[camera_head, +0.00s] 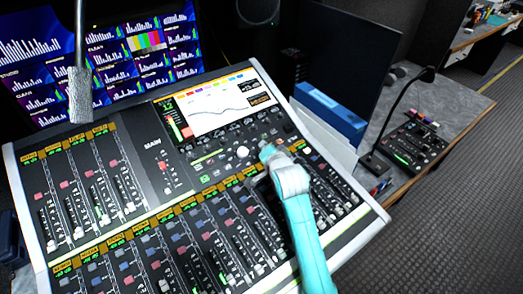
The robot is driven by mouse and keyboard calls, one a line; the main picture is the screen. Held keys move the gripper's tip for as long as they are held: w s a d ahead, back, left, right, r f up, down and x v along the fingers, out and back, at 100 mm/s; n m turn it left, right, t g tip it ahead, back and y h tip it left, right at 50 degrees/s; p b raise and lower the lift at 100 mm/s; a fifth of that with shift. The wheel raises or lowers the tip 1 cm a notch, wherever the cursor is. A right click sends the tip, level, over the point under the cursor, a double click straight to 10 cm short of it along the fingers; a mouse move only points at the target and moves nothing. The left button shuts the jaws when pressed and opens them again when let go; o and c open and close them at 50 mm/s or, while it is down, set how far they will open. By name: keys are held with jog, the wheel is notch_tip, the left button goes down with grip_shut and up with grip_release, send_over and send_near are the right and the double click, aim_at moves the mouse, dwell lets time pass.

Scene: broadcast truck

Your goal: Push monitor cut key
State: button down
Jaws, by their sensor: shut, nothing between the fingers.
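The mixing console (150,150) fills the middle of the view, with a lit screen (215,107) in its upper right panel. Small keys and knobs lie below the screen, among them a pale round knob (242,152) and some green-lit keys (204,179). I cannot tell which key is monitor cut; labels are too small to read, and my arm covers part of the panel. My gripper (266,150) is shut and empty over the right part of this panel, just right of the pale knob. I cannot tell whether its tip touches the console.
A microphone on a stalk (80,95) hangs at the upper left in front of the monitor wall (130,55). Faders (215,255) fill the console's lower part. A dark panel (340,65), blue box (328,112) and small control unit (415,145) stand to the right. Floor is clear at lower right.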

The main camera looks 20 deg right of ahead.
jog(key=shift+f, duration=0.2)
jog(key=shift+w+f, duration=0.1)
jog(key=shift+f, duration=0.1)
jog(key=shift+w+a+f, duration=0.1)
jog(key=shift+w+f, duration=0.1)
jog(key=shift+f, duration=0.2)
dwell(0.7)
jog(key=shift+r, duration=0.1)
jog(key=shift+s+r, duration=0.35)
jog(key=shift+r, duration=0.4)
jog(key=shift+s+d+r, duration=0.15)
jog(key=shift+s+r, duration=0.2)
jog(key=shift+r, duration=0.55)
jog(key=shift+s+d+r, duration=0.15)
jog(key=shift+s+r, duration=0.25)
jog(key=shift+r, duration=0.55)
jog(key=shift+s+d+r, duration=0.15)
jog(key=shift+s+r, duration=0.2)
jog(key=shift+r, duration=0.55)
